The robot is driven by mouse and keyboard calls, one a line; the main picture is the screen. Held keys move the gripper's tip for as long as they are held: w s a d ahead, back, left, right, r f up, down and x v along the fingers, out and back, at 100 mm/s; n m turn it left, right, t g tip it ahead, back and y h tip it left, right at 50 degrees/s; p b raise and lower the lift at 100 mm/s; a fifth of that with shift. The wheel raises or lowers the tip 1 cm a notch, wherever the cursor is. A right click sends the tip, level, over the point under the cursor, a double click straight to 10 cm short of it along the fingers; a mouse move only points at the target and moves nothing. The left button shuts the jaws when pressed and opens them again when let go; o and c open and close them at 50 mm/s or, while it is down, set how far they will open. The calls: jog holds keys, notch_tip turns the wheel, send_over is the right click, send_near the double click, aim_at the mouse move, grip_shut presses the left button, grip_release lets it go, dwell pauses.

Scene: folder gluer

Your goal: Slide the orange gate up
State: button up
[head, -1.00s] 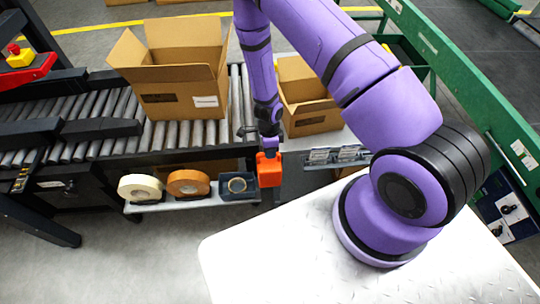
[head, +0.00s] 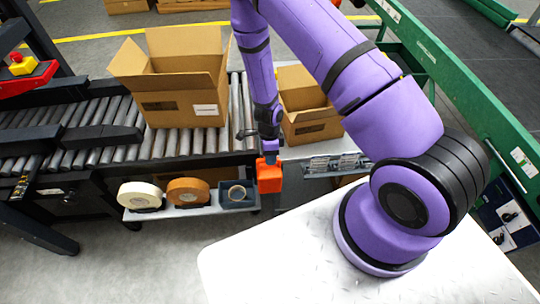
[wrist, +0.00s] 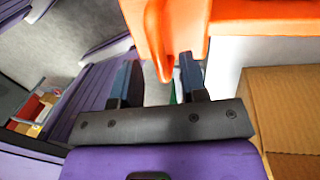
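The orange gate (head: 269,178) is a small block at the end of the roller conveyor, right of the tape shelf. In the wrist view its orange body (wrist: 250,17) spans the upper right, with a rounded lip pointing toward my gripper. My gripper (wrist: 160,72) is open, its two dark fingers on either side of the lip's tip. Gaps show between lip and fingers, so it is not clamped. In the head view my gripper is right at the gate, its fingers mostly hidden by the arm and gate.
An open cardboard box (head: 183,85) stands on the conveyor rollers (head: 100,125). Another open box (head: 305,110) stands right of my forearm. Left of the gate, a shelf (head: 190,211) holds tape rolls (head: 188,191) and a dark bin (head: 232,202). A green rail (head: 470,105) runs along the right.

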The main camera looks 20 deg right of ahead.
notch_tip(320, 180, up, 10)
jog(key=w, duration=0.2)
jog(key=shift+d+r, duration=0.15)
jog(key=shift+d, duration=0.15)
notch_tip(320, 180, up, 30)
jog(key=s+a+n+t+y, duration=0.1)
jog(key=s+n+t+y, duration=0.2)
jog(key=n, duration=0.7)
jog(key=s+d+r+n+t+h, duration=0.1)
jog(key=s+d+r+n+t, duration=0.1)
jog(key=s+r+n, duration=0.3)
jog(key=s+d+r+n+t+h, duration=0.2)
jog(key=s+d+r+n, duration=0.2)
jog(key=s+r, duration=0.9)
jog(key=s+n, duration=0.2)
jog(key=shift+n+h, duration=0.3)
